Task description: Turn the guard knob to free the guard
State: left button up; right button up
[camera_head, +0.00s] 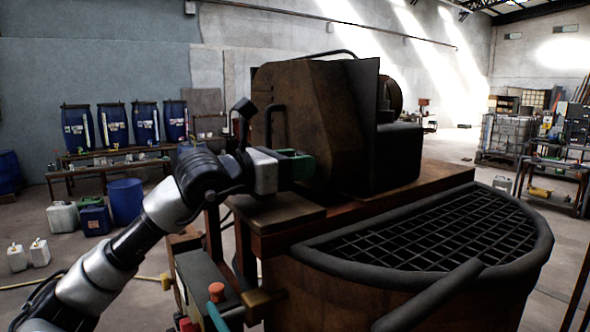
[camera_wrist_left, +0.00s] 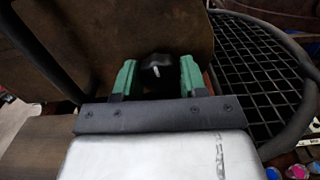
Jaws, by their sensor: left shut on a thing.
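The guard knob (camera_wrist_left: 157,68) is black with a small pale mark and shows in the left wrist view. My left gripper (camera_head: 300,164) has green fingers, which are closed on the knob from both sides. In the head view the fingers hide the knob, beside the brown machine housing (camera_head: 310,115). The guard (camera_head: 440,236) is a dark half-round grid with a thick black rim and lies flat over the vat. It also shows at the right of the left wrist view (camera_wrist_left: 250,80). My right gripper is not in view.
A control box with an orange-red button (camera_head: 216,290) stands below my left arm. A thick black bar (camera_head: 430,298) runs out from the guard's rim. Blue drums (camera_head: 112,125) stand on a bench at the back left. Open floor lies beyond the machine.

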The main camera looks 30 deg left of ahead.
pick_arm(q)
jog(key=n+b, duration=0.2)
jog(key=shift+f+n, duration=0.2)
jog(key=shift+n, duration=0.1)
jog(key=n+b, duration=0.2)
jog(key=n, duration=0.2)
jog(key=shift+r, duration=0.1)
jog(key=n+b, duration=0.1)
jog(key=n, duration=0.4)
jog(key=shift+b, duration=0.35)
jog(key=n, duration=0.4)
jog(key=shift+r+b, duration=0.1)
jog(key=shift+b, duration=0.3)
jog(key=shift+n, duration=0.7)
jog(key=o, duration=0.9)
jog(key=shift+o, duration=0.2)
